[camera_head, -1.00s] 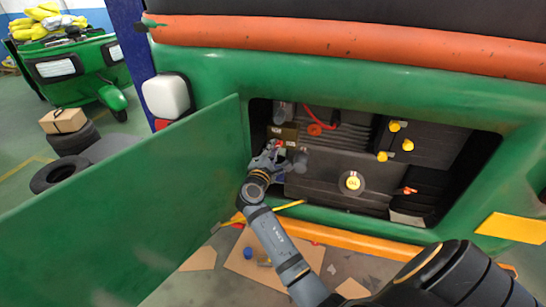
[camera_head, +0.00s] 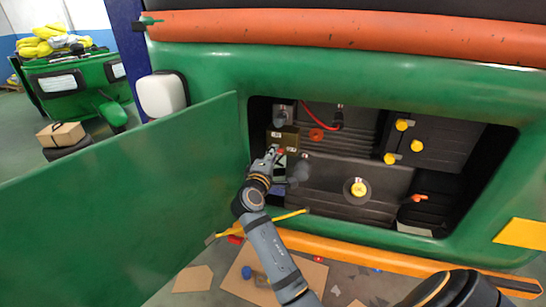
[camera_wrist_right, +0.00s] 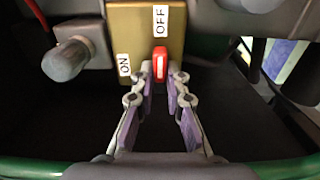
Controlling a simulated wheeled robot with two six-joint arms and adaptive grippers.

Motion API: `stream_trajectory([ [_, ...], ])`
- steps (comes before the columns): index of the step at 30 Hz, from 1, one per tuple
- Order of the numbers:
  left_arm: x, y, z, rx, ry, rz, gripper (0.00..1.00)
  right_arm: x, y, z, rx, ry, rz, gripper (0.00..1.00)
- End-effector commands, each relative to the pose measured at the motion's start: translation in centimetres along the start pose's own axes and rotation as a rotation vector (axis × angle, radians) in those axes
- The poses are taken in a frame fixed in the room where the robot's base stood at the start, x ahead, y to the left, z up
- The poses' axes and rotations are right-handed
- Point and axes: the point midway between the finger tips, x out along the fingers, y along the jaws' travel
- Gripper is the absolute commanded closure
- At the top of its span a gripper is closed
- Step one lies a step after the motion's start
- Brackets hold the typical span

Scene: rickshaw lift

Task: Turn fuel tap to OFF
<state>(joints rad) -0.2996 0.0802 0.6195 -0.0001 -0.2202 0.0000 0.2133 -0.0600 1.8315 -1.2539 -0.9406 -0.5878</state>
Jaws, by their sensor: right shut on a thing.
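The fuel tap is a small red lever with a white stripe (camera_wrist_right: 160,65) on a brass plate (camera_wrist_right: 177,38). In the wrist view, the OFF label (camera_wrist_right: 161,20) is just above the lever, and the ON label (camera_wrist_right: 124,65) is to its left. The lever stands nearly upright in that view, its upper end towards OFF. My right gripper (camera_wrist_right: 160,72) is shut on the lever, one fingertip on each side. In the head view, the brass plate (camera_head: 284,138) is at the compartment's left end, with my right gripper (camera_head: 274,156) at its lower edge. My left gripper is not in view.
The open green door panel (camera_head: 130,200) stands close to the left of my right arm. The compartment also holds a yellow round cap (camera_head: 359,189), an orange-red tap (camera_head: 420,198) and several yellow knobs. A grey knob (camera_wrist_right: 67,60) is left of the plate in the wrist view.

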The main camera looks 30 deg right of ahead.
Motion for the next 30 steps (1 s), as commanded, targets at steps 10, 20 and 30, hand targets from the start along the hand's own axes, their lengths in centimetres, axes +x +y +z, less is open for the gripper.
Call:
stream_trajectory([
  [10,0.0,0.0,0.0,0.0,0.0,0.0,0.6,0.0,0.1,0.0,0.007,0.001,0.001,1.0],
  [20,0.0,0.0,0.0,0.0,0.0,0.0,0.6,0.0,0.1,0.0,0.004,0.001,0.0,0.64],
  [30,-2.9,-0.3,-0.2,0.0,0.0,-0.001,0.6,0.0,0.9,0.0,-0.138,0.001,-0.002,0.64],
])
